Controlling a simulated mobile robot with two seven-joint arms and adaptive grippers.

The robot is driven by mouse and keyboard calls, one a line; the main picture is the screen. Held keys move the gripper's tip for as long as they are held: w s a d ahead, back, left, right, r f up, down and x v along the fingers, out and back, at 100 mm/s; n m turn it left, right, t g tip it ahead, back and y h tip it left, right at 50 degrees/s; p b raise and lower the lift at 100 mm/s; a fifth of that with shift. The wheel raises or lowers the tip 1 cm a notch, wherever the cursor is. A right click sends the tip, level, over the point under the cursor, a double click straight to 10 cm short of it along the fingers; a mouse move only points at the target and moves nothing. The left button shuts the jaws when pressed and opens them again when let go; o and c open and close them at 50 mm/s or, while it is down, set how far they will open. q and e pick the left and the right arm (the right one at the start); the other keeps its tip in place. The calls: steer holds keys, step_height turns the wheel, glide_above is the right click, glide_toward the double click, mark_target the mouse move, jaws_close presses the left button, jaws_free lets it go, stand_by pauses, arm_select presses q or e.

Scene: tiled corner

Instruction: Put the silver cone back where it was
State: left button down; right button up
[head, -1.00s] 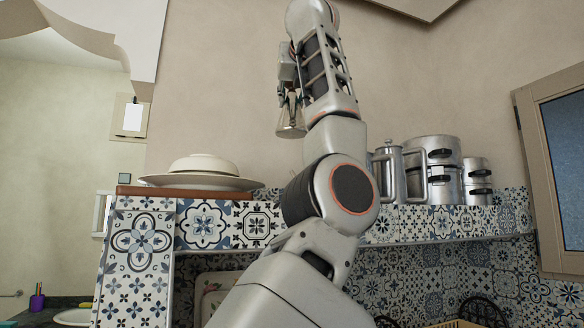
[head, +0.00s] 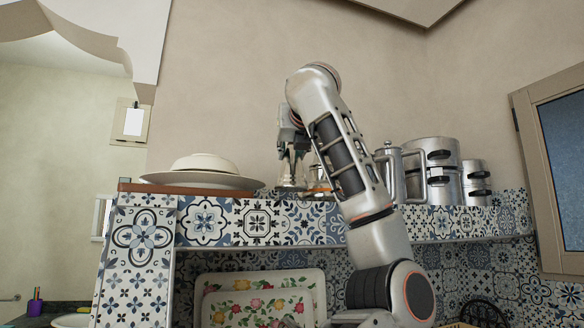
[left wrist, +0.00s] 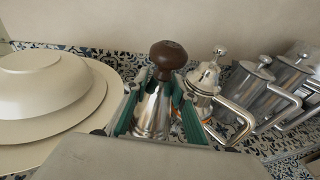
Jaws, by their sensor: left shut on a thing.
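The silver cone (left wrist: 153,108), with a dark brown knob on top, stands between the green-padded fingers of my left gripper (left wrist: 148,103) in the left wrist view. In the head view my left gripper (head: 293,152) points down and is shut on the cone (head: 291,178). The cone is upright, just over the tiled shelf (head: 262,219), between the plates and the pots. I cannot tell whether its base touches the shelf. My right gripper is not in view.
Stacked cream plates with an upturned bowl (head: 205,164) stand left of the cone. A silver pot with a knobbed lid (left wrist: 205,80) is close on its right, then taller handled pots (left wrist: 262,98) and stacked pans (head: 432,165). Floral trays (head: 262,298) lean below the shelf.

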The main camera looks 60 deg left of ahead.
mark_target(293, 161)
arm_select(q)
step_height(293, 161, down, 3)
steer(key=shift+r, duration=0.2)
steer(key=shift+w+f, duration=0.1)
steer(key=shift+f, duration=0.25)
steer(key=shift+r, duration=0.1)
steer(key=c, duration=1.6)
jaws_free()
steer(key=shift+b, duration=0.3)
steer(key=shift+c, duration=0.2)
